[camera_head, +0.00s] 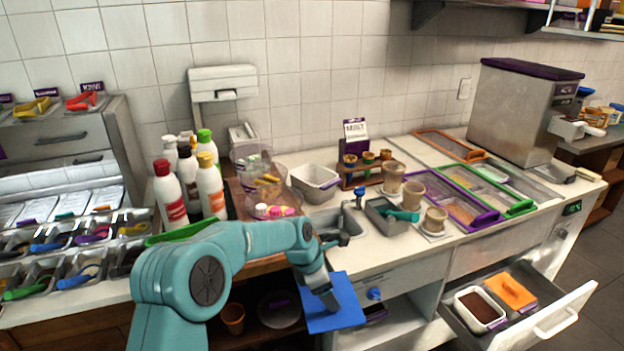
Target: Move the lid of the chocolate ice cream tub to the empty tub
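A tub of dark brown, chocolate-looking ice cream (479,308) sits without a lid in the open drawer at the lower right. My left gripper (328,304) is at the end of the teal arm, over a flat blue square lid (345,307). It appears shut on the lid, though the fingertips are partly hidden. The lid is tilted in front of the counter edge. An empty-looking grey-white tub (315,183) stands on the counter behind and above the gripper. My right gripper is not in view.
The pulled-out drawer (545,322) also holds a tub with an orange lid (512,291). Bottles (208,187) and clear containers (265,190) crowd the counter left of the empty tub. A sink (345,222) and cups (413,193) are to its right.

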